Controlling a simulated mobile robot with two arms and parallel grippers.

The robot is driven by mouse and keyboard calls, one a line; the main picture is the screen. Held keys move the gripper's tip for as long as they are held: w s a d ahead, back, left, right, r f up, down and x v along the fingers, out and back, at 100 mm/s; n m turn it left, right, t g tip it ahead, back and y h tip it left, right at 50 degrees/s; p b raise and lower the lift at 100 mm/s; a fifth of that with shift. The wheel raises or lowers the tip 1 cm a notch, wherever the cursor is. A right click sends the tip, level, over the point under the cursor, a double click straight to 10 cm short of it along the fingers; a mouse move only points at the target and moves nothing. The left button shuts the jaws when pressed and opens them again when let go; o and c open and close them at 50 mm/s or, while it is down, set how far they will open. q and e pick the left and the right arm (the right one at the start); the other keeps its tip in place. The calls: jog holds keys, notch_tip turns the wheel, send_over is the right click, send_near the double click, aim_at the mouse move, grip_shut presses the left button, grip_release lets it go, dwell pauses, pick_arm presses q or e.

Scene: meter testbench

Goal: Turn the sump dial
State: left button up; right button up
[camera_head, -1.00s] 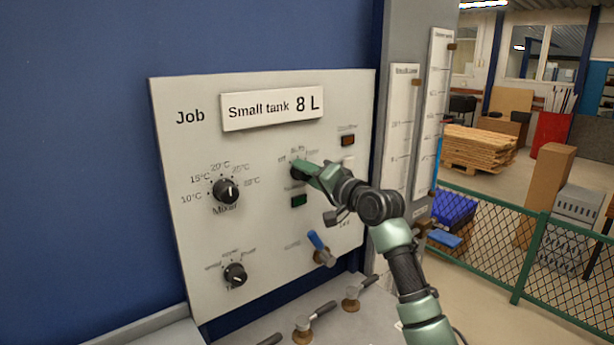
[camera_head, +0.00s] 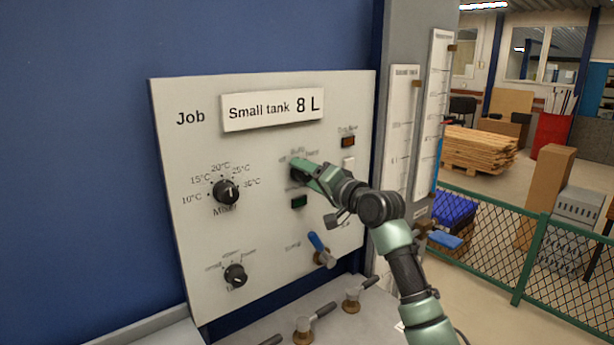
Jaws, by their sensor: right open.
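A pale control panel (camera_head: 255,255) stands in front of the blue wall. A dark dial (camera_head: 295,174) with "off" and "auto" style marks sits right of the panel's middle; its name is not readable. My right gripper (camera_head: 301,171) is at this dial, its fingers open around or just beside it and covering most of it. Whether the fingers touch the dial cannot be told, and its pointer is hidden. My left gripper is not in view.
The Mixer dial (camera_head: 226,191) and a lower black dial (camera_head: 235,275) are at the panel's left. Brass valves (camera_head: 303,330) stand below.

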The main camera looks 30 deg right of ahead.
jog(key=s+b, duration=0.3)
jog(key=s, duration=0.4)
jog(key=shift+s+d, duration=0.3)
jog(key=shift+s, duration=0.1)
jog(key=shift+f, duration=0.1)
